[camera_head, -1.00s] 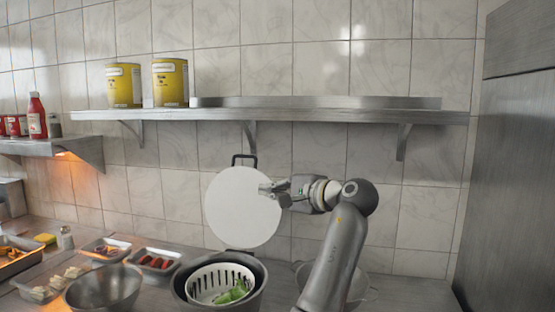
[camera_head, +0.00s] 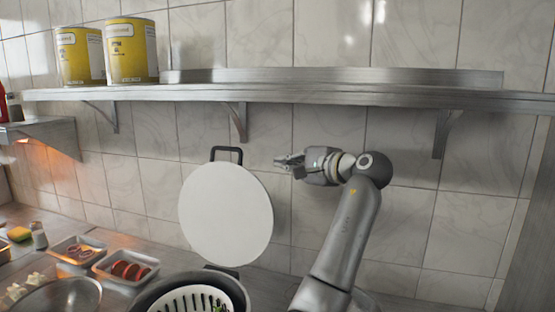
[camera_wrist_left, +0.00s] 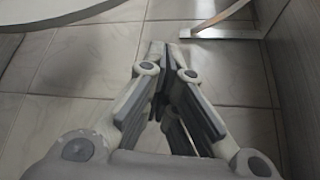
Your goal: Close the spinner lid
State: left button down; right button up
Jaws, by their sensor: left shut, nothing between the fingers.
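The spinner lid (camera_head: 226,215) is a white disc with a dark handle loop at its top. It stands open, nearly upright, behind the spinner. The spinner (camera_head: 190,298) is a dark bowl with a white slotted basket and some green leaves inside, cut off by the bottom edge. My left gripper (camera_head: 279,161) is shut and empty, right of the lid's upper edge and apart from it in the head view. The wrist view shows its closed fingers (camera_wrist_left: 167,48), with part of a pale disc, apparently the lid (camera_wrist_left: 75,8), at top left. My right gripper is not in view.
A metal shelf (camera_head: 300,96) with yellow cans (camera_head: 131,50) runs along the tiled wall above the lid. Trays of sliced food (camera_head: 126,268) and a metal bowl (camera_head: 60,296) stand left of the spinner. The wall right of my arm is clear.

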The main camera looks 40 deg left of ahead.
pick_arm(q)
jog(key=s+a+p, duration=0.2)
jog(key=a+p, duration=0.2)
jog(key=a, duration=0.4)
jog(key=shift+p, duration=0.3)
jog(key=shift+a+f, duration=0.1)
jog(key=shift+a, duration=0.05)
jog(key=shift+s, duration=0.2)
